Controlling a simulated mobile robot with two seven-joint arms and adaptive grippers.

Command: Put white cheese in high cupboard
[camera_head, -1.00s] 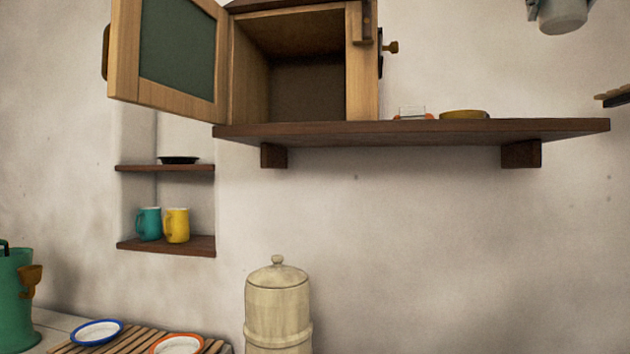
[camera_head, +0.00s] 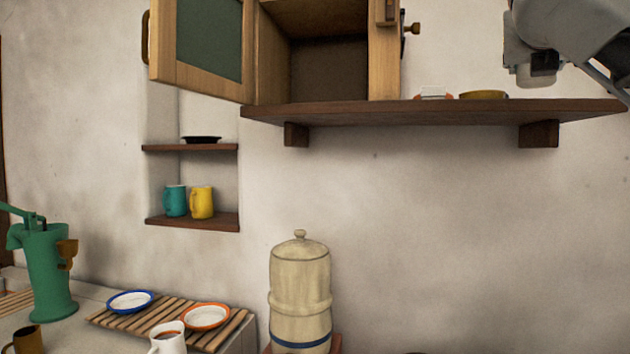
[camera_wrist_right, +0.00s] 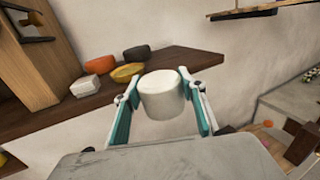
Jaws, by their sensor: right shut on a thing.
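The white cheese (camera_wrist_right: 162,95) is a short white cylinder, seen in the right wrist view. My right gripper (camera_wrist_right: 160,100) is shut on it, with a teal-lined finger on each side. The high cupboard (camera_head: 328,70) sits on a dark wooden shelf in the head view. Its door (camera_head: 208,42), with a green panel, stands open to the left, and the inside I can see looks empty. My right arm shows at the top right of the head view, but its gripper and the cheese are not clear there. My left gripper is not in view.
A tall cream container (camera_head: 300,295) stands below. A niche holds two mugs (camera_head: 202,203).

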